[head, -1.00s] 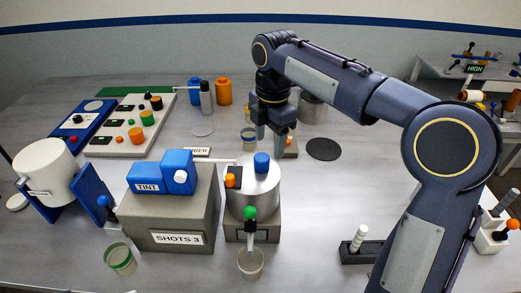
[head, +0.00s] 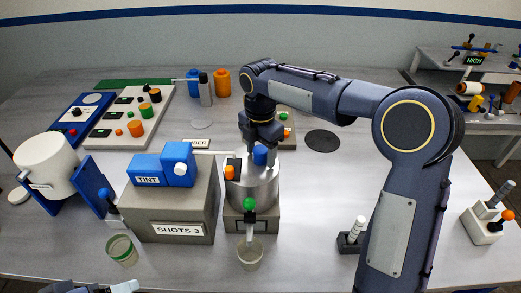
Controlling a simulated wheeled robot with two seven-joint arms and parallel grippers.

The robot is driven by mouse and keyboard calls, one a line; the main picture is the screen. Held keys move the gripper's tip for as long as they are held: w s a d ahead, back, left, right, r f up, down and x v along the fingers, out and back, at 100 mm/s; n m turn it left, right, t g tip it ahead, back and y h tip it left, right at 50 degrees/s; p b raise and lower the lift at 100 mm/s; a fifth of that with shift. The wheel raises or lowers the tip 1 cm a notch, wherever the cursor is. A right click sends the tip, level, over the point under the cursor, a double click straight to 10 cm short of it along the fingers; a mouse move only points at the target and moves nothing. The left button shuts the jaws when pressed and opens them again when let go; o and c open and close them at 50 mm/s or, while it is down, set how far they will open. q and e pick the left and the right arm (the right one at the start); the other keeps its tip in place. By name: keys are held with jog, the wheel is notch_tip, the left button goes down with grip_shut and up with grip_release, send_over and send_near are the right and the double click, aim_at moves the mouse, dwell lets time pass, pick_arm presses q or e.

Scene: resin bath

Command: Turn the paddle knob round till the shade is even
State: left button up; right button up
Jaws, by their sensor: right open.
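The blue paddle knob (head: 260,157) stands on top of the grey metal bath pot (head: 262,192), right of the box marked SHOTS 3. My right gripper (head: 260,150) points down over the pot, open, with its fingers at the two sides of the knob. I cannot tell whether they touch it. The resin inside the pot is hidden by its lid.
A blue TINT unit (head: 165,167) sits on the grey SHOTS 3 box (head: 180,213) beside the pot. A green-knobbed tap (head: 249,205) stands over a cup (head: 250,256). A white drum (head: 45,163) is at left. The table right of the pot is mostly clear.

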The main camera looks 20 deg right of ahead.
jog(key=shift+c, duration=0.3)
jog(key=c, duration=0.9)
jog(key=shift+c, duration=0.2)
jog(key=shift+m, duration=0.3)
